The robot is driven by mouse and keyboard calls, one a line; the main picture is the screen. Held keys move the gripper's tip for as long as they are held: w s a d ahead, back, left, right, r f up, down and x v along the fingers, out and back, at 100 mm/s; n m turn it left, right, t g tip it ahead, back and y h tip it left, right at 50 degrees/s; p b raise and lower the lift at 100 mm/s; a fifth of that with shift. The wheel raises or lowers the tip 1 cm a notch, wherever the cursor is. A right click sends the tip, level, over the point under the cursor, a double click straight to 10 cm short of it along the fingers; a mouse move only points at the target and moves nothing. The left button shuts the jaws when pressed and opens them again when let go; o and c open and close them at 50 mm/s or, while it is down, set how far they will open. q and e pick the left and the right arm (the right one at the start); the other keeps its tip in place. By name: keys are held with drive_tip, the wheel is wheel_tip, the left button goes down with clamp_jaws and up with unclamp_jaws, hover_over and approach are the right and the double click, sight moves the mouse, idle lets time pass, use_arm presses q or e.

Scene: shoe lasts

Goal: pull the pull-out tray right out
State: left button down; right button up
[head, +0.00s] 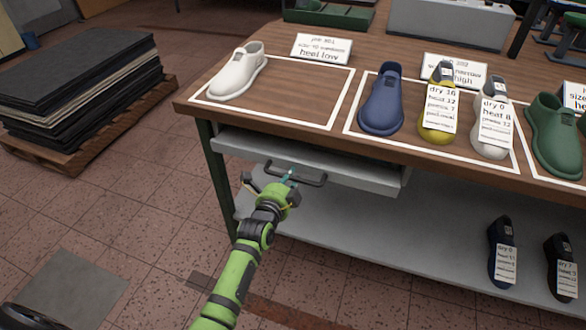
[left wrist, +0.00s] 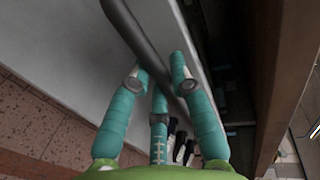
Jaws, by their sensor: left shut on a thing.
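The pull-out tray (head: 372,181) is a pale grey drawer under the front edge of the wooden table top. Its front shows just below the edge; how far out it stands is hard to tell. A dark bar handle (head: 316,182) is on its front. My left gripper (head: 286,178) is shut on the handle, left of its middle. In the left wrist view the teal fingers (left wrist: 160,72) close around the dark handle (left wrist: 138,32), with the pale tray (left wrist: 55,45) behind it. My right gripper is not in view.
The table (head: 285,105) bears a white shoe last (head: 238,72), a blue one (head: 381,102) and several others with cards. A lower grey shelf (head: 370,235) holds dark lasts at the right. A pallet stack (head: 75,85) stands left. The tiled floor before the tray's left part is clear.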

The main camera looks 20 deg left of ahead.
use_arm(q)
drive_tip(key=f+p+v, duration=0.2)
drive_tip(key=p+v, duration=0.1)
drive_tip(key=v, duration=0.6)
drive_tip(key=s+f+p+v, duration=0.1)
drive_tip(key=p+v, duration=0.3)
drive_tip(key=v, duration=0.6)
drive_tip(key=d+f+p+v, duration=0.1)
drive_tip(key=f+p+v, duration=0.2)
drive_tip(key=v, duration=0.6)
drive_tip(key=shift+s+a+r+p, duration=0.15)
drive_tip(key=shift+s+a+p, duration=0.25)
drive_tip(key=shift+p, duration=0.2)
drive_tip(key=shift+w, duration=0.1)
drive_tip(key=c, duration=1.1)
unclamp_jaws()
drive_tip(key=v, duration=1.2)
